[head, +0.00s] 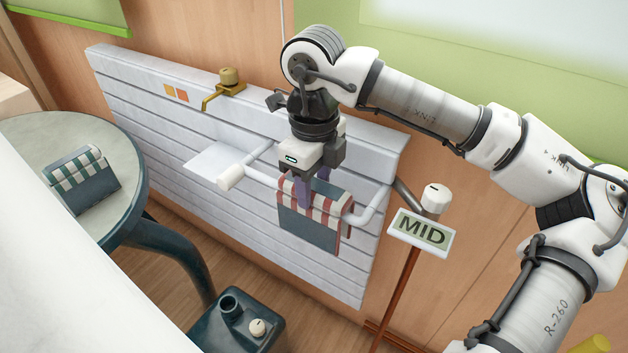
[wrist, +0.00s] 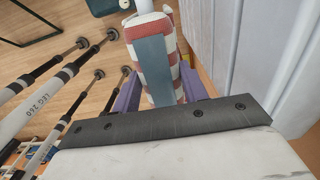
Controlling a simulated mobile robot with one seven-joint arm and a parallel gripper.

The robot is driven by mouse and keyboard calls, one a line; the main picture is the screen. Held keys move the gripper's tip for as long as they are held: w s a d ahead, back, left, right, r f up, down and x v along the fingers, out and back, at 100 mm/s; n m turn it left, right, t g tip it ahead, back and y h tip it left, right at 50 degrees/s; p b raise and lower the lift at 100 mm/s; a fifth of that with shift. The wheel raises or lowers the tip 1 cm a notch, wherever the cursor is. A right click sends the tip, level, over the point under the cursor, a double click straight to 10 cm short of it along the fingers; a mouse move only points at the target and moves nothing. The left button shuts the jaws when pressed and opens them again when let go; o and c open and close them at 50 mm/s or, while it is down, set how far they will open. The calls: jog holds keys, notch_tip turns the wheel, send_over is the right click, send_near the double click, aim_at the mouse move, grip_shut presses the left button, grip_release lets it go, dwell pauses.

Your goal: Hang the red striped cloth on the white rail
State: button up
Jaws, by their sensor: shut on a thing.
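The red striped cloth (head: 310,229) has a red-and-white striped top and border and a plain blue-grey panel. It appears draped over the front bar of the white rail (head: 369,208), with the panel hanging down in front. The rail shows on both sides of the cloth. My gripper (head: 312,188) points down from above, its purple fingers shut on the cloth's top part. In the wrist view the cloth (wrist: 155,68) lies between the two fingers. The cloth's back side is hidden in the head view.
A green striped cloth (head: 78,180) stands on the round table (head: 30,135) at left. A brass hook (head: 226,85) is on the slatted panel (head: 150,92). A MID sign (head: 422,234) stands close right of the rail.

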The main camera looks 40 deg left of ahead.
jog(key=o, duration=1.3)
